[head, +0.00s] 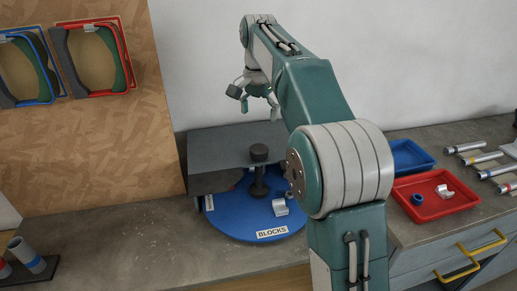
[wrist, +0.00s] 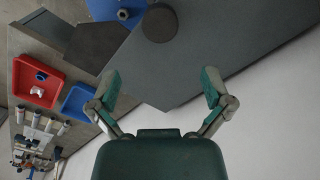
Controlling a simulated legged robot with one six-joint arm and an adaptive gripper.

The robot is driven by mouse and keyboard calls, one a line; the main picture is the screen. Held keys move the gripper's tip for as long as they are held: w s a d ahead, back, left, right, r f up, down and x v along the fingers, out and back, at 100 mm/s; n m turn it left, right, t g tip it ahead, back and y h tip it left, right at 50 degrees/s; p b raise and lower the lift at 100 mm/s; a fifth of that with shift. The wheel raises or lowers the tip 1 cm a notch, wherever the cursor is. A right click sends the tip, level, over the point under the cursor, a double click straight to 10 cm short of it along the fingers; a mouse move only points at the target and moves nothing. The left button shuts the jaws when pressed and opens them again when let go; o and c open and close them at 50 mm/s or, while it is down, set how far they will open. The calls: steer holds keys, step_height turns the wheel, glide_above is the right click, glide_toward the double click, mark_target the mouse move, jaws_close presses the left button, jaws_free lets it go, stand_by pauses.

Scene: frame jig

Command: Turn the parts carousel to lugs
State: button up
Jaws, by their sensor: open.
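The parts carousel (head: 240,224) is a round blue turntable on the bench. My gripper (head: 254,98) is open and empty above the back of the cover. In the wrist view my gripper (wrist: 158,90) has its fingers wide apart, with the knob (wrist: 160,23) beyond them.
A red tray (head: 425,209) with a blue ring and a silvery part lies at right, beside a blue tray (head: 408,156). Several metal tubes (head: 485,158) lie farther right. A wooden board (head: 85,150) with hanging frames stands at left.

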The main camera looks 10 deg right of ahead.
mark_target(259, 148)
steer(key=shift+w+a+f, duration=0.1)
steer(key=shift+f, duration=0.3)
step_height(259, 148, down, 10)
steer(key=shift+f, duration=0.1)
steer(key=c, duration=1.2)
